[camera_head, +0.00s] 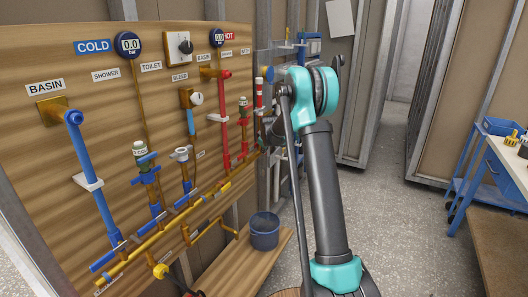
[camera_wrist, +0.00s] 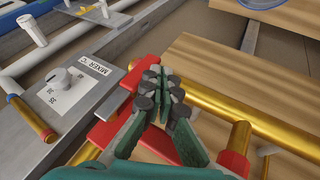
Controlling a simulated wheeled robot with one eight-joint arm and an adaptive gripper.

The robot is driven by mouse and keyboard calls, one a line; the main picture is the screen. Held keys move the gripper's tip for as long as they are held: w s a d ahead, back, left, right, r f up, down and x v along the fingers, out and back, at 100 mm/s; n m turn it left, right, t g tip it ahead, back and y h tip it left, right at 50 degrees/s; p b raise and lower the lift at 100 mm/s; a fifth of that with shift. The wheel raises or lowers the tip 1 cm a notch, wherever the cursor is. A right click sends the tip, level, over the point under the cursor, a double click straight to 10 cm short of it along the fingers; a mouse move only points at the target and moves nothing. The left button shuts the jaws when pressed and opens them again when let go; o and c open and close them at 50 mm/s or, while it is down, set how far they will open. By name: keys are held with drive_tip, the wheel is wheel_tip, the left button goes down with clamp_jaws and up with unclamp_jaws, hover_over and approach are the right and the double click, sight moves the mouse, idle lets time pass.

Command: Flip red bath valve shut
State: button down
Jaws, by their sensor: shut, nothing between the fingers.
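In the wrist view, my gripper (camera_wrist: 161,88) is shut and empty, with its fingertips together over red parts at the brass pipe. A flat red piece (camera_wrist: 104,132), which looks like a valve handle, lies just left of the fingers. More red (camera_wrist: 130,76) shows behind and left of the fingertips. The fingers cover part of the red, so I cannot tell whether they touch it or which way the handle is turned. In the head view, my arm reaches the far right end of the board; the gripper and bath valve are not clear there.
A grey mixer panel (camera_wrist: 75,88) with a knob stands left of the fingers. A brass pipe (camera_wrist: 270,125) runs right. In the head view, red pipes (camera_head: 226,115) and blue pipes (camera_head: 95,185) cover the wooden board. A dark bucket (camera_head: 265,238) stands below.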

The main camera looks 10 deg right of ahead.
drive_tip(key=shift+w+d+f+t+h, duration=0.15)
drive_tip(key=shift+w+f+t+h, duration=0.15)
drive_tip(key=shift+t, duration=0.3)
drive_tip(key=shift+w+d+n+t+h, duration=0.3)
drive_tip(key=shift+w+d+t, duration=0.25)
drive_tip(key=shift+w+d, duration=0.5)
drive_tip(key=shift+w+d+n+t+h, duration=0.2)
drive_tip(key=shift+w+d+t+h, duration=0.35)
drive_tip(key=shift+w, duration=0.75)
drive_tip(key=shift+d, duration=0.2)
drive_tip(key=shift+r, duration=0.9)
